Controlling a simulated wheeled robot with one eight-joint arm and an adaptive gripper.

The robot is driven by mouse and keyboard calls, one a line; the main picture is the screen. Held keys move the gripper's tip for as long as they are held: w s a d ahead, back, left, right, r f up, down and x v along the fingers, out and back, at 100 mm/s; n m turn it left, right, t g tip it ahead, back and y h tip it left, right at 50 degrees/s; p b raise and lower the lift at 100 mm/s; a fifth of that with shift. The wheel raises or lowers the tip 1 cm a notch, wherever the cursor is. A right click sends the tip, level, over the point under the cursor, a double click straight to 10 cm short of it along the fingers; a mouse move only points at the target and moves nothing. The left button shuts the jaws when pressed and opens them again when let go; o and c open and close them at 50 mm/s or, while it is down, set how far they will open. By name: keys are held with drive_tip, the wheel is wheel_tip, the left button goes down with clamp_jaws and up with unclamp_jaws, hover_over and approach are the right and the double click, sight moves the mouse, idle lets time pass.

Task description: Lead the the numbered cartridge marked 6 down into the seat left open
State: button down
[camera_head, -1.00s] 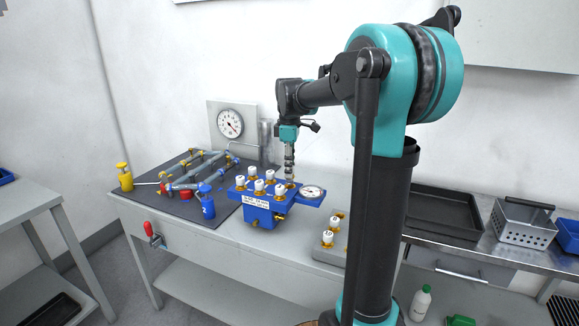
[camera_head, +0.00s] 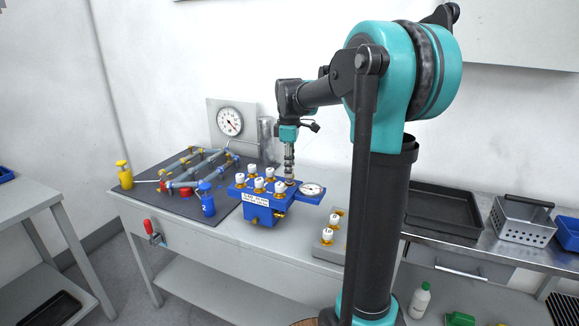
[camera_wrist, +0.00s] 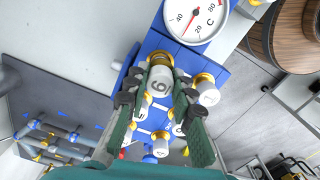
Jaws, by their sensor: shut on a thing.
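The cartridge marked 6 (camera_wrist: 160,84) is white with a brass ring at its far end. My gripper (camera_wrist: 158,98) is shut on it, a finger on each side, over the blue block (camera_wrist: 160,45). In the head view my gripper (camera_head: 289,172) points straight down at the block's back right, beside the dial. The blue block (camera_head: 258,212) carries several white cartridges (camera_head: 258,184) in brass seats. Whether the held cartridge touches its seat is hidden by the fingers and the cartridge itself.
A dial (camera_head: 312,189) sits close to my gripper on the block's right. Two white cartridges (camera_head: 327,235) stand on a grey rack to the right. A pipe board (camera_head: 190,175) with yellow and blue valves lies left.

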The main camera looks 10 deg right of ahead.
drive_tip(key=shift+f, duration=1.35)
drive_tip(key=c, duration=1.2)
unclamp_jaws()
wheel_tip(320, 180, up, 19)
